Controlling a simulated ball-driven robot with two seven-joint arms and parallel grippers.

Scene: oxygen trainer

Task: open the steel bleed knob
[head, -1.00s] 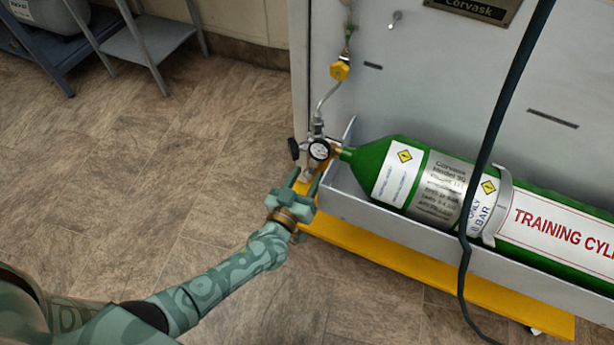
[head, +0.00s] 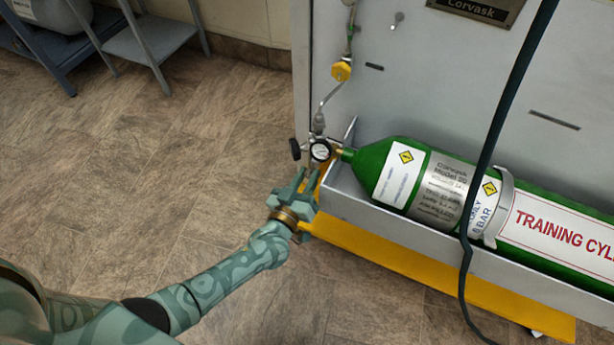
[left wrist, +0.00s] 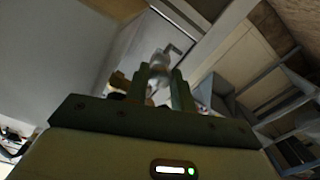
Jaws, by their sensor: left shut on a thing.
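The steel bleed knob (left wrist: 160,68) is a small silvery piece between the fingers in the left wrist view. In the head view it is mostly hidden by the fingers, just below the round gauge. My left gripper (head: 306,178) reaches up from the lower left to the fittings at the cylinder's valve end. It is shut on the knob. The fingers also show in the left wrist view (left wrist: 159,82), one on each side of the knob. How far the knob is turned cannot be told. My right gripper is not in view.
The pressure gauge (head: 320,150) and a black knob (head: 295,149) sit close above the fingers. The green cylinder (head: 373,166) lies in a grey trough (head: 350,208) at right. A yellow base (head: 380,262) runs below. A dark hose (head: 490,140) hangs in front. Floor at left is clear.

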